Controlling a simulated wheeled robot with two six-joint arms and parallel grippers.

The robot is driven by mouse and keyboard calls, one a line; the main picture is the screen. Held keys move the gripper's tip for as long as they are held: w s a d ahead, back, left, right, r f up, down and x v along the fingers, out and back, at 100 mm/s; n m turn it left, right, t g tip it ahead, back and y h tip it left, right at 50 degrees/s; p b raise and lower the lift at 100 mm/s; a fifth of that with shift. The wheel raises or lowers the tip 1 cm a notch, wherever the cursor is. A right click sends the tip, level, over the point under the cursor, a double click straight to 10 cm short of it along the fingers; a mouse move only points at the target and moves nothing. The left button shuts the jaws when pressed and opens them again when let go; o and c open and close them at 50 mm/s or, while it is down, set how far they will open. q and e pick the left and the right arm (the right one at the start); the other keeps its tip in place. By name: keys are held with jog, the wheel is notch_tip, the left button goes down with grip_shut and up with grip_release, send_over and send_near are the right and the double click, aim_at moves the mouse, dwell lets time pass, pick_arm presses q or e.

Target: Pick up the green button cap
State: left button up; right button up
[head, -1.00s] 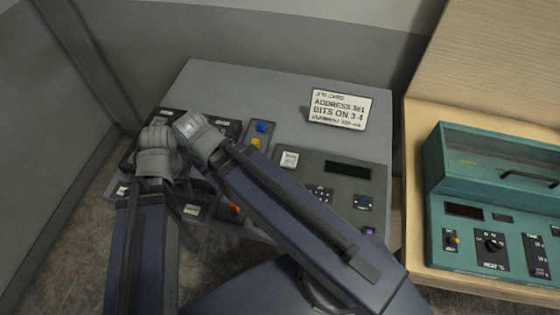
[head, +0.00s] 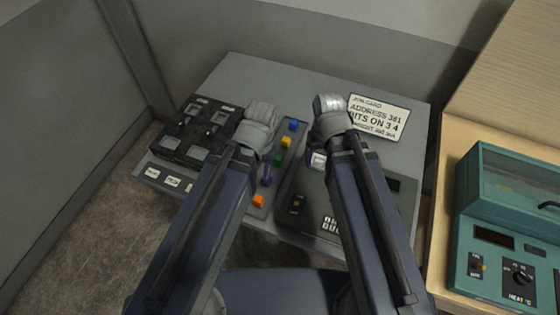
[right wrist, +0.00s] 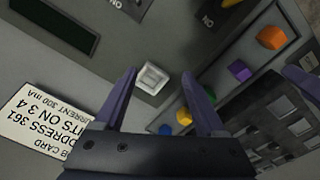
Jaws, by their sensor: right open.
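The green button cap (head: 279,159) sits in a slanted row of coloured caps on the grey console, between the yellow cap (head: 286,143) and the purple cap (head: 267,180). In the right wrist view my right gripper (right wrist: 159,75) is open and empty, and a white square cap (right wrist: 151,77) shows between its fingers. In the head view it is right of the green cap, beside the white cap (head: 318,160). My left gripper (head: 261,118) is above and left of the green cap; its fingers are hidden in the head view.
A blue cap (head: 294,126) and an orange cap (head: 258,201) end the row. A black switch panel (head: 200,132) lies left. A job card (head: 378,117) is at the back right. A teal device (head: 510,190) stands on a wooden bench at right.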

aim_at(278, 157)
jog(key=w, duration=0.1)
jog(key=w+d, duration=0.1)
jog(key=w, duration=0.1)
jog(key=shift+d+f, duration=0.35)
jog(key=w+a+n, duration=0.1)
jog(key=a+n, duration=0.1)
jog(key=n, duration=0.1)
jog(key=shift+w+a, duration=0.25)
jog(key=shift+w, duration=0.1)
jog(key=w+a+n, duration=0.1)
jog(key=a+n, duration=0.4)
jog(key=a, duration=0.2)
jog(key=w+a+n, duration=0.1)
jog(key=a+n, duration=0.2)
jog(key=shift+w+a+n, duration=0.3)
jog(key=shift+a, duration=0.1)
jog(key=shift+s+a+n, duration=0.1)
jog(key=shift+a+n, duration=0.2)
jog(key=shift+a, duration=0.1)
pick_arm(q)
notch_tip(278, 157, down, 9)
jog(key=b, duration=0.8)
jog(key=shift+r, duration=0.15)
pick_arm(e)
notch_tip(278, 157, down, 8)
jog(key=shift+r, duration=0.1)
grip_shut()
